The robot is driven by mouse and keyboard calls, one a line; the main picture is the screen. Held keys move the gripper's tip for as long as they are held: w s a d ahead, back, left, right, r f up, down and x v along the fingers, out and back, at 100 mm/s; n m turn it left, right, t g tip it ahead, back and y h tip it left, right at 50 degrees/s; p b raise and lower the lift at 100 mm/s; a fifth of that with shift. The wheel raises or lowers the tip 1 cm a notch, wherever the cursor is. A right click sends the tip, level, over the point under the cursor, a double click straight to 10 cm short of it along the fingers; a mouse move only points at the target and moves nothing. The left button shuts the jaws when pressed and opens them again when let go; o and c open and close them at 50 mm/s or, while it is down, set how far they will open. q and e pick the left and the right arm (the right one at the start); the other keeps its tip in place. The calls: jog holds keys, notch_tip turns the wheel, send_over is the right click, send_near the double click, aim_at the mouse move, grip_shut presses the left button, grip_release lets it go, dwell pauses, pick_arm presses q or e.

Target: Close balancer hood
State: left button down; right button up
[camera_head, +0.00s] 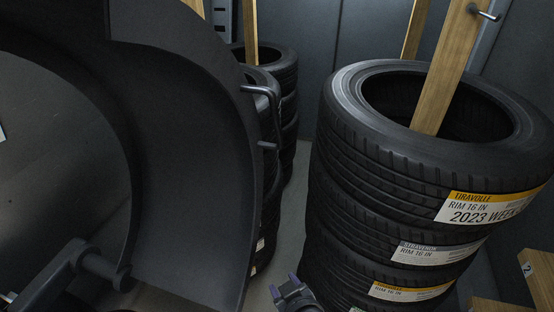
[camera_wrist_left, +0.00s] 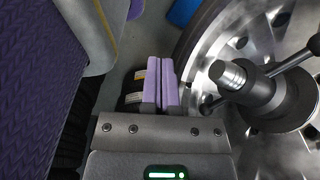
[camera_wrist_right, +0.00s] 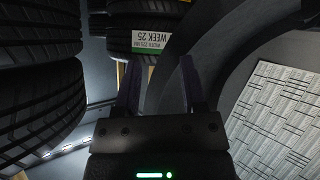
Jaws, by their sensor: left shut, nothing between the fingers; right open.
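The balancer hood (camera_head: 190,160) is a large dark curved shell filling the left of the head view. It appears raised. A grey bar handle (camera_head: 268,95) stands out from its right edge. In the right wrist view the dark curved hood (camera_wrist_right: 222,50) passes beyond and to the right of the fingers. My right gripper (camera_head: 292,293) is low in the head view, below the handle and apart from it; its fingers (camera_wrist_right: 158,85) are open with nothing between them. My left gripper (camera_wrist_left: 161,82) is shut and empty, beside a silver wheel (camera_wrist_left: 205,50); it is outside the head view.
A tall tyre stack (camera_head: 340,160) with labels stands at the right, a wooden post (camera_head: 447,70) rising from it. More tyres (camera_head: 282,70) stand behind the hood. A narrow strip of floor (camera_head: 295,215) is clear between them. A dark shaft clamp (camera_wrist_left: 250,90) sits at the wheel's centre.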

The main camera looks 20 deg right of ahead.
jog(key=w+r+t+p, duration=0.3)
jog(key=r+t+p, duration=0.15)
jog(key=r, duration=1.75)
jog(key=m+t+h+p, duration=0.1)
jog(key=t+h+p, duration=0.1)
jog(key=p, duration=0.1)
send_near(277, 124)
jog(key=w, duration=0.6)
jog(key=w+p, duration=0.1)
jog(key=w, duration=0.2)
jog(key=shift+w+d+r, duration=0.25)
pick_arm(q)
notch_tip(277, 124, up, 11)
jog(key=shift+w, duration=0.3)
pick_arm(e)
jog(key=shift+w, duration=0.6)
pick_arm(q)
jog(key=shift+d+r, duration=0.1)
pick_arm(e)
jog(key=shift+c, duration=0.3)
grip_shut()
